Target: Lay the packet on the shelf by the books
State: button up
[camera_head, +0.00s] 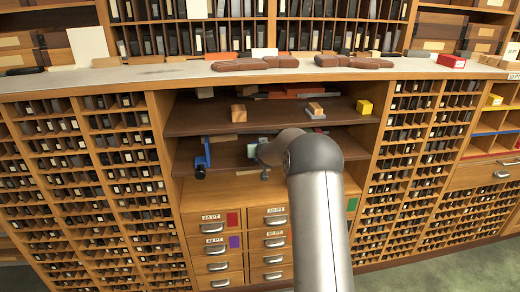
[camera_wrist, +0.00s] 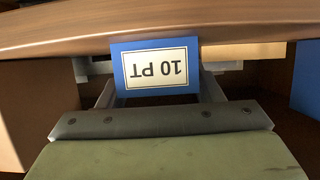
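The packet (camera_wrist: 125,60) is blue with a white "10 PT" label that reads upside down in the wrist view. It sits between the two fingertips of my gripper (camera_wrist: 157,85), which appear to press its sides, with the packet's upper picture edge against a wooden board (camera_wrist: 60,30). In the head view my gripper (camera_head: 260,148) is inside the open bay, over the lower shelf (camera_head: 228,156); the packet cannot be made out there, and my arm hides part of the bay. I cannot clearly identify the books.
A blue object (camera_head: 202,155) stands on the lower shelf's left. The upper shelf (camera_head: 200,118) holds wooden blocks (camera_head: 238,113) and a yellow block (camera_head: 364,107). Drawers (camera_head: 216,240) lie below; type cases flank the bay. Brown objects (camera_head: 352,62) lie on the counter above.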

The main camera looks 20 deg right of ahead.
jog(key=shift+o, duration=0.8)
jog(key=shift+f, duration=0.15)
jog(key=b+v, duration=0.1)
jog(key=v, duration=1.6)
jog(key=shift+s+r, duration=0.2)
jog(key=shift+r, duration=0.05)
jog(key=shift+a, duration=0.15)
jog(key=s+a+r+n+g+y+p, duration=0.15)
jog(key=s+a+g+p, duration=0.35)
jog(key=s+a, duration=0.75)
jog(key=s+a+n+g+y+p, duration=0.1)
jog(key=s+a+g+p, duration=0.1)
jog(key=s, duration=1)
jog(key=s+a+g+y+p, duration=0.1)
jog(key=s+a+g, duration=0.4)
jog(key=s, duration=0.8)
jog(key=shift+s+n+g+p, duration=0.35)
jog(key=shift+g+p, duration=0.05)
jog(key=shift+p, duration=0.5)
